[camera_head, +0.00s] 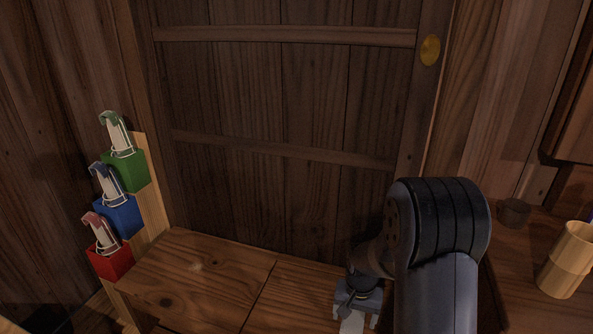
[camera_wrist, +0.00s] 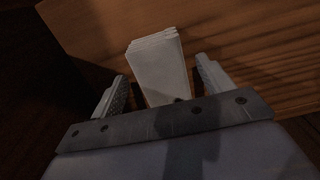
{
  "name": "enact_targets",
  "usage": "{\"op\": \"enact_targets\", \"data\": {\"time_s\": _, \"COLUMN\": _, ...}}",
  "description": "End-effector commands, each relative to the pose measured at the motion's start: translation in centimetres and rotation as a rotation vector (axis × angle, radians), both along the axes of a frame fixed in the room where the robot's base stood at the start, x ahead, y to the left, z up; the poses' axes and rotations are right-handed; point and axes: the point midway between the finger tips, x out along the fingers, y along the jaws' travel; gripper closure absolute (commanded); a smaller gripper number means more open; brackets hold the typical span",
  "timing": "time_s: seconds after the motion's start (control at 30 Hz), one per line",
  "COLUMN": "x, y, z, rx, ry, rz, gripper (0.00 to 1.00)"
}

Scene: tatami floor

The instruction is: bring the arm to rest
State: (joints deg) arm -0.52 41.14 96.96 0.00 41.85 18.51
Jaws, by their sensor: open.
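My arm (camera_head: 437,255) reaches down at the right of the head view. My gripper (camera_head: 356,310) points down over the wooden step at the bottom of that view. In the wrist view my gripper (camera_wrist: 160,72) is open, with its two pale fingers spread apart. A stack of white slips (camera_wrist: 158,58) lies between and beyond the fingers, with a gap on both sides. Its white edge also shows under the gripper in the head view (camera_head: 350,324). I cannot tell how far the fingertips are above the wood.
Green (camera_head: 126,170), blue (camera_head: 119,217) and red (camera_head: 110,262) boxes holding white slips hang at the left. A wooden door (camera_head: 285,120) stands behind the step (camera_head: 205,278). A wooden cup (camera_head: 566,262) and a small dark cup (camera_head: 513,212) stand to the right of my arm.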

Motion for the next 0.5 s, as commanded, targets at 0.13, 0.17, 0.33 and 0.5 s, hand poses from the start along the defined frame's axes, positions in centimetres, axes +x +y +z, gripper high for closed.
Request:
{"op": "enact_targets", "data": {"time_s": 0.13, "x": 0.0, "y": 0.0, "z": 1.6, "rx": 0.000, "ry": -0.001, "rz": 0.000, "gripper": 0.24}}
{"op": "enact_targets", "data": {"time_s": 0.17, "x": 0.0, "y": 0.0, "z": 1.7, "rx": 0.000, "ry": 0.000, "rz": 0.000, "gripper": 0.24}}
{"op": "enact_targets", "data": {"time_s": 0.33, "x": 0.0, "y": 0.0, "z": 1.9, "rx": 0.000, "ry": 0.001, "rz": 0.000, "gripper": 0.24}}
{"op": "enact_targets", "data": {"time_s": 0.5, "x": 0.0, "y": 0.0, "z": 1.9, "rx": 0.000, "ry": 0.001, "rz": 0.000, "gripper": 0.24}}
